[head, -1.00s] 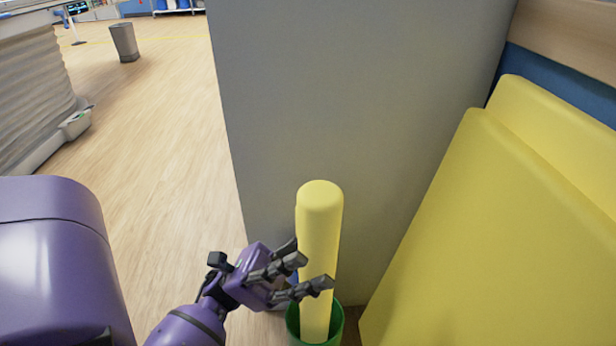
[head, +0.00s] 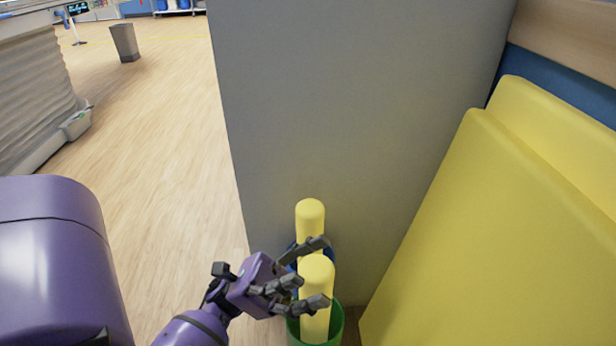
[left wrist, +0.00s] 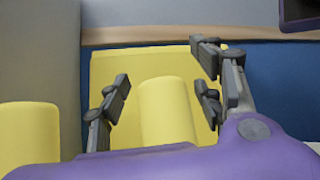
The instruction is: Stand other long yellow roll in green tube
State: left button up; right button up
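A long yellow roll (head: 317,290) stands upright in the green tube (head: 337,326) at the bottom middle of the head view. Its rounded top is low, level with my left gripper (head: 318,272). The gripper's fingers are spread around the roll's upper part. In the left wrist view this roll (left wrist: 166,110) is between the fingers, with gaps on both sides, so the gripper is open. A second yellow roll (head: 310,216) stands just behind, in something blue mostly hidden by my fingers; a roll also shows at the left of the wrist view (left wrist: 29,132). My right gripper is not in view.
A grey wall panel (head: 340,110) rises close behind the tubes. Large yellow padded slabs (head: 500,240) lean on the right. Wooden floor (head: 165,150) is open to the left, with a grey bin (head: 124,42) far off.

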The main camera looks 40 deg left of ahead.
pick_arm(q)
jog(key=v, duration=1.2)
dwell(1.0)
